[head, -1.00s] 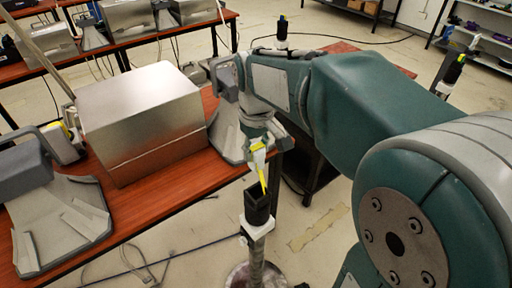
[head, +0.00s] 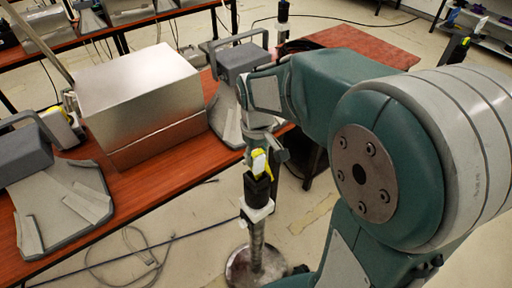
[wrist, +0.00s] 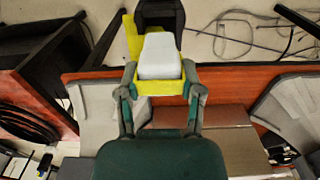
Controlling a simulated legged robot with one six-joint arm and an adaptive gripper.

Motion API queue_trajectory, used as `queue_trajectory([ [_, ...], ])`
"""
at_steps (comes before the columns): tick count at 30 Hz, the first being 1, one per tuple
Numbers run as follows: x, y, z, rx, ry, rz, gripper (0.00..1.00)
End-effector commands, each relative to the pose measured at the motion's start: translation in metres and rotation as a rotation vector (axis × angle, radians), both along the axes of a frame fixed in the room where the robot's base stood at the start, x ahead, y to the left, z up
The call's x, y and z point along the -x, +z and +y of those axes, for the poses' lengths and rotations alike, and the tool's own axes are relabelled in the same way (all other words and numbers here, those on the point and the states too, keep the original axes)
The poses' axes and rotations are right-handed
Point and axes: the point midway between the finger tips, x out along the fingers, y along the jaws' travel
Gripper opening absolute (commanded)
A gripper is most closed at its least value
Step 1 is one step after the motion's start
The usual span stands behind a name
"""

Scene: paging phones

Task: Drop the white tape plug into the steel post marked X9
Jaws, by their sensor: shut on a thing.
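The white tape plug (wrist: 160,57) is a white block with yellow tape around it. My gripper (wrist: 160,88) is shut on it in the wrist view, a finger on each side. In the head view the plug (head: 259,163) sits at or just above the black square top (head: 257,190) of a steel post (head: 257,240). In the wrist view this black top (wrist: 163,14) shows just beyond the plug. I cannot tell whether the plug's end is inside it. No X9 mark can be read.
A red-brown table (head: 150,212) on the left carries a large metal box (head: 140,105) and grey phone-like units, one (head: 65,190) at its near end. The post stands on a round base (head: 245,270) beside the table. Other posts stand farther back.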

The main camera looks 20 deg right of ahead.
Motion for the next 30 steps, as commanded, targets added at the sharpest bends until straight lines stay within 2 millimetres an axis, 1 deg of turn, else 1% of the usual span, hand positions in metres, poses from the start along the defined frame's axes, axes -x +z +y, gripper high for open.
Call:
queue_trajectory([
  [6,0.001,-0.022,0.0,-0.001,0.0,0.001,0.01],
  [12,0.0,-0.035,0.0,-0.001,0.0,0.0,0.01],
  [17,0.001,-0.038,0.0,-0.001,0.0,-0.001,0.01],
  [30,0.0,-0.037,0.0,0.0,0.0,-0.001,0.01],
])
